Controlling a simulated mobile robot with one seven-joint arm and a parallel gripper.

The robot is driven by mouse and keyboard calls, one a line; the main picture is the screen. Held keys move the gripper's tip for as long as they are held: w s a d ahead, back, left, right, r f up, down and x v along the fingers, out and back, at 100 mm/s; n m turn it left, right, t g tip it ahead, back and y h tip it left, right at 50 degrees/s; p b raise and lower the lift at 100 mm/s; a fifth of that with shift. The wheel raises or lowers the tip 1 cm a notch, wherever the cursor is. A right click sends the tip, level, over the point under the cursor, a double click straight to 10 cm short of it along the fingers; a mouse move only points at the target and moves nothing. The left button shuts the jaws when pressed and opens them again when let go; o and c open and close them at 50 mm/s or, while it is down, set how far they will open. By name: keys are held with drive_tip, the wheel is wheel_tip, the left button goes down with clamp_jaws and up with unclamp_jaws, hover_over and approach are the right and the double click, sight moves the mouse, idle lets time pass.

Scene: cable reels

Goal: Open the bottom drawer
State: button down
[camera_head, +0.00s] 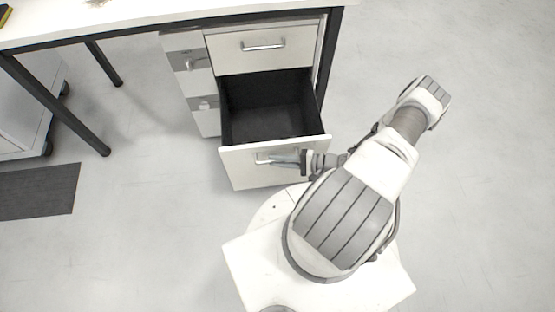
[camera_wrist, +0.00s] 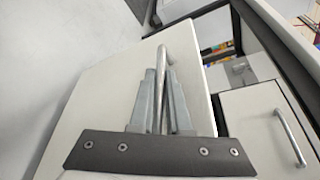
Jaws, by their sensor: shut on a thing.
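The bottom drawer (camera_head: 274,118) of the white cabinet is pulled well out, and its dark inside looks empty in the head view. Its white front (camera_head: 240,174) faces me, and it also shows in the wrist view (camera_wrist: 98,97). My gripper (camera_head: 303,160) is at the drawer's bar handle (camera_head: 262,158). In the wrist view my gripper (camera_wrist: 160,98) has its two fingers on either side of the metal handle (camera_wrist: 161,58), shut on it. The upper drawer (camera_head: 262,47) is closed, with its own bar handle (camera_head: 263,46).
A white desk (camera_head: 150,12) with dark legs stands over the cabinet. Another white cabinet on casters (camera_head: 28,110) is at the left, near a dark mat (camera_head: 38,192). The floor (camera_head: 470,170) to the right is clear.

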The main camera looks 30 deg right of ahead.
drive_tip(key=shift+s, duration=0.15)
idle(0.3)
drive_tip(key=c, duration=0.9)
unclamp_jaws()
drive_tip(key=shift+d, duration=0.1)
